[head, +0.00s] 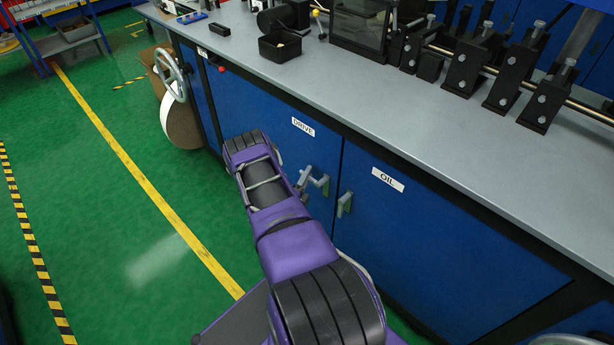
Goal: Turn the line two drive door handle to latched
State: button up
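The blue drive door (270,115) carries a white label reading DRIVE (303,127) and sits in the front of the long bench. Its grey handle (320,182) is near the door's right edge, partly behind my purple arm. A part of it sticks out sideways to the right, but its exact angle is hard to tell. My gripper is mostly hidden behind my own wrist, close to this handle. I cannot see its fingers clearly, nor whether they touch the handle.
The oil door (430,240), labelled OIL, is to the right, with its own grey upright handle (344,204). The bench top (350,95) holds black machine blocks and a small black bin (280,46). A handwheel (170,75) projects at the bench's left end. Green floor on the left is open.

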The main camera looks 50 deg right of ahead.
grip_shut()
dwell(1.1)
